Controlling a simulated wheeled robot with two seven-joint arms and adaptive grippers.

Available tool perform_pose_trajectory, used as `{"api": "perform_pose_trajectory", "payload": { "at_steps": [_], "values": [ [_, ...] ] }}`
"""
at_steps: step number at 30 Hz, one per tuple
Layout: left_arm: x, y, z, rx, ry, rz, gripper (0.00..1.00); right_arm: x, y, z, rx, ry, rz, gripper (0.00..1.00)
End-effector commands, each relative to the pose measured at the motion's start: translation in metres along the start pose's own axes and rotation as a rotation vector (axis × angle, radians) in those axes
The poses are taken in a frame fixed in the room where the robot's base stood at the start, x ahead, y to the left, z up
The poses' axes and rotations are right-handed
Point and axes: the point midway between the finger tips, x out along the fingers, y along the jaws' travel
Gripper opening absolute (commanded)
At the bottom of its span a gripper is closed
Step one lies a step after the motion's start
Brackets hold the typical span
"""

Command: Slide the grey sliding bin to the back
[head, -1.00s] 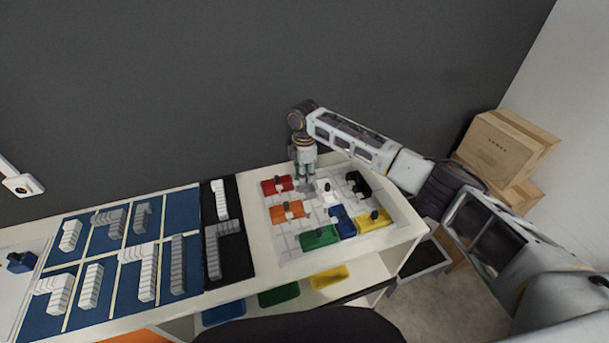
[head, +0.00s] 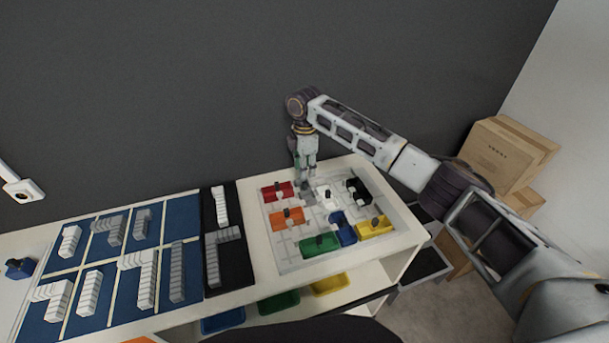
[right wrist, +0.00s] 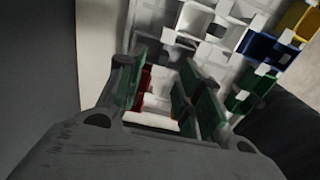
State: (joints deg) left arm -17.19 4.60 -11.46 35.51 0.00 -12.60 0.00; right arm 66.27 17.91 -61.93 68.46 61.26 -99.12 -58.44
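The grey sliding bin (head: 308,196) is on the white grid board (head: 285,258), between the red bin and the white bin. It is small in the head view and partly hidden by my right gripper. My right gripper (head: 303,183) points down just above it, close to the red bin (head: 278,191). In the right wrist view the gripper's fingers (right wrist: 160,82) stand apart, with part of the red bin showing between them. A dark grey piece shows by the fingertips; I cannot tell whether they touch it. My left gripper is not in view.
White (head: 327,197), black (head: 359,190), orange (head: 288,217), green (head: 320,244), blue (head: 342,230) and yellow (head: 374,227) bins share the board. A dark wall (head: 200,90) stands behind the table. Cartons (head: 500,155) are at the right.

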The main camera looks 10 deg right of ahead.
Motion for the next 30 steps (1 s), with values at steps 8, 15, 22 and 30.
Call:
{"api": "perform_pose_trajectory", "payload": {
  "at_steps": [8, 15, 22, 30],
  "values": [
    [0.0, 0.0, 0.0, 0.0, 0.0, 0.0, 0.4, -0.039, 0.001, -0.001, -0.001, 0.001, 0.002, 0.36],
    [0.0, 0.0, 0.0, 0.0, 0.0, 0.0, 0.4, -0.054, 0.001, -0.001, 0.0, 0.0, 0.001, 0.36],
    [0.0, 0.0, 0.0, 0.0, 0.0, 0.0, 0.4, -0.056, 0.001, 0.0, 0.0, 0.0, 0.001, 0.36],
    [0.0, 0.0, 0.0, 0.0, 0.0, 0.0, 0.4, -0.056, 0.001, 0.0, 0.0, 0.0, 0.001, 0.36]
  ]
}}
